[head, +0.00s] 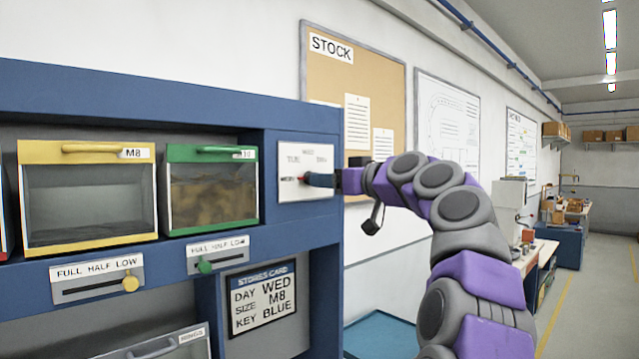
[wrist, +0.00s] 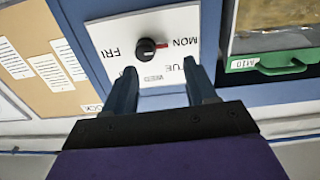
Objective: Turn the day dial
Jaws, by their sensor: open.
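The day dial is a dark round knob (wrist: 147,48) on a white plate (head: 290,157) at the right end of the blue cabinet. In the wrist view, FRI, MON, TUE and WED show around it, turned over, and its red mark points toward MON. My gripper (wrist: 160,72) is open and empty, its two fingers spread in front of the plate. The knob lies just past the fingertips, not clasped. In the head view my gripper (head: 319,180) covers part of the plate. The stores card (head: 263,297) reads DAY WED, SIZE M8, KEY BLUE.
A yellow-framed M8 bin (head: 88,195) and a green-framed bin (head: 212,190) sit left of the plate. Sliders with a yellow knob (head: 130,284) and a green knob (head: 205,267) are below. A STOCK board (head: 385,80) hangs behind. The aisle at right is clear.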

